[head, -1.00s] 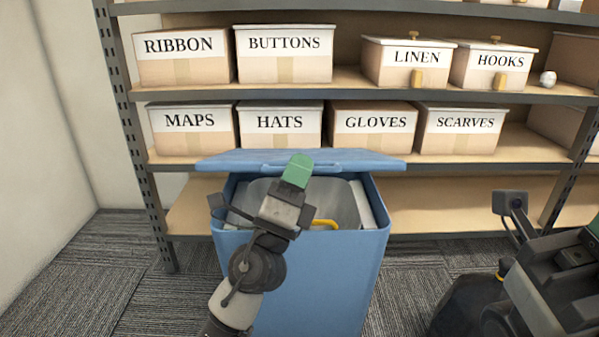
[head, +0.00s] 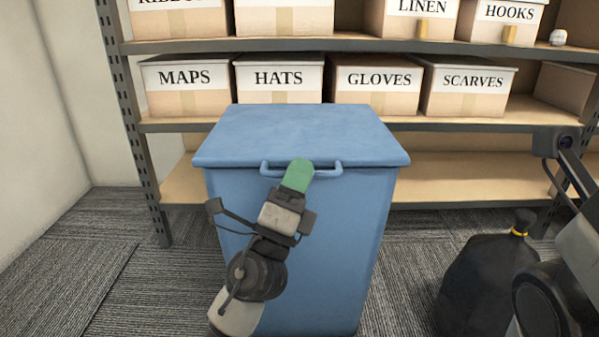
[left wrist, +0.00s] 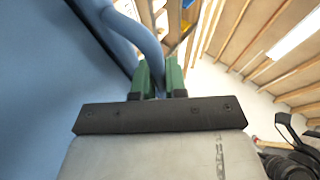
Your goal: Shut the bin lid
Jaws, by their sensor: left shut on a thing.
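The blue bin (head: 330,240) stands in front of the shelves. Its blue lid (head: 300,135) lies flat across the top, and no opening shows along its front edge in the head view. A blue bar handle (head: 332,171) runs along the lid's front edge. My left gripper (head: 299,174) is shut on this handle, near its middle. In the left wrist view its green fingers (left wrist: 159,78) are on either side of the curved blue handle (left wrist: 138,32). My right arm shows at the right edge of the head view, but its fingertips do not.
A black bag (head: 487,275) with a yellow tie sits on the carpet right of the bin. Behind, a metal shelf unit (head: 470,193) holds labelled boxes, such as HATS (head: 278,80) and GLOVES (head: 375,82). Carpet left of the bin is clear.

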